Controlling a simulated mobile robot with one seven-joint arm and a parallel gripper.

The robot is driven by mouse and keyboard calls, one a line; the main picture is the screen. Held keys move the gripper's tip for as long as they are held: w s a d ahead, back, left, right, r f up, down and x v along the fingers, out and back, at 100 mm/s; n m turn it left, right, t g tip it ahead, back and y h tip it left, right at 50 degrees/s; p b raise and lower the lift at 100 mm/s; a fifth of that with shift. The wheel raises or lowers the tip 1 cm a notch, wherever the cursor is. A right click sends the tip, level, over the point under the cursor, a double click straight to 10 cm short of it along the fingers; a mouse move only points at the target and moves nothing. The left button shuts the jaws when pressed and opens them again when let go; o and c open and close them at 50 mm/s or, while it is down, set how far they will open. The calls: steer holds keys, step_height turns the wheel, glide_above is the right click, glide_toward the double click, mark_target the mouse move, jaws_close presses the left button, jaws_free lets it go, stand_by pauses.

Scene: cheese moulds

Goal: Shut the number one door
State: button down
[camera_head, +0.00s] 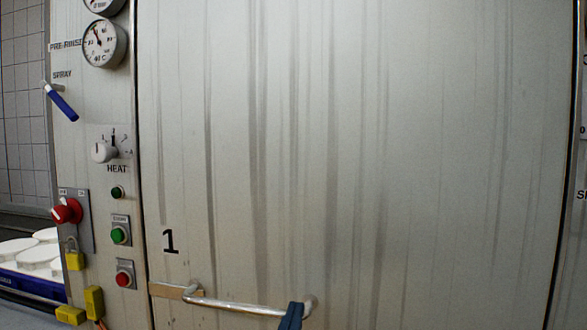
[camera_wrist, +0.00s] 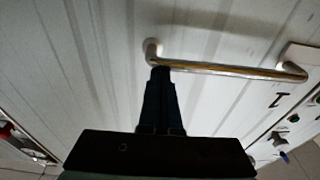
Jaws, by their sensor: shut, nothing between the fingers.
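The number one door (camera_head: 380,150) is a streaked pale metal panel that fills most of the head view, with a black "1" (camera_head: 170,241) at its lower left. I cannot tell whether it is fully flush with its frame. Its metal bar handle (camera_head: 240,305) runs across near the bottom, and also shows in the wrist view (camera_wrist: 230,70). My gripper (camera_head: 292,306) is shut and empty, its fingertips at the handle's right end in the head view. In the wrist view the fingertips (camera_wrist: 160,72) overlap the bar beside its end post; I cannot tell if they touch.
White rounds in a blue crate (camera_head: 35,287) stand at the far left.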

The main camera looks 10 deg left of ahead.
step_height(320, 180, down, 14)
steer(key=b, duration=0.9)
steer(key=shift+w+b, duration=0.15)
steer(key=shift+b, duration=0.15)
step_height(320, 180, up, 4)
steer(key=p, duration=0.3)
steer(key=s, duration=0.9)
steer(key=s+d+r+t, duration=0.2)
steer(key=s+d+r, duration=0.15)
steer(key=r, duration=0.55)
steer(key=s+d+r+t, duration=0.3)
steer(key=s+r, duration=0.1)
steer(key=r, duration=0.6)
steer(key=s+d+r+t, duration=0.2)
steer(key=s+d+r, duration=0.15)
steer(key=r, duration=0.55)
step_height(320, 180, up, 21)
steer(key=p, duration=1.9)
steer(key=shift+s+f+t, duration=0.2)
steer(key=shift+s+t, duration=0.15)
steer(key=shift+t, duration=0.05)
